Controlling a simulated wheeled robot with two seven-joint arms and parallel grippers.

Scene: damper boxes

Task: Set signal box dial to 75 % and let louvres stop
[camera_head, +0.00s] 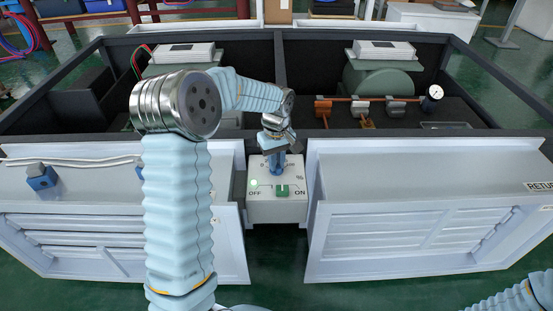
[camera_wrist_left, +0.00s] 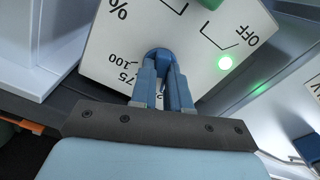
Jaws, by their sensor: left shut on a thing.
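The white signal box (camera_head: 262,213) stands in the gap between the two louvred damper boxes. My left gripper (camera_head: 277,167) reaches down over its top face and is shut on the blue dial knob. In the left wrist view the fingers (camera_wrist_left: 163,85) hold the dial (camera_wrist_left: 158,52) from both sides; "75" and "100" are printed beside it. The dial's pointer is hidden, so its setting cannot be read. Louvres show on the left damper box (camera_head: 100,230) and the right damper box (camera_head: 420,230); whether they move cannot be told. My right gripper is out of view.
A green switch (camera_head: 282,191) sits between OFF and ON, nearer ON, with a green lamp (camera_head: 254,183) lit. Behind are a dark frame, copper pipe fittings (camera_head: 360,102) and a gauge (camera_head: 432,97). A blue clamp-like part (camera_head: 41,178) sits on the left box.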

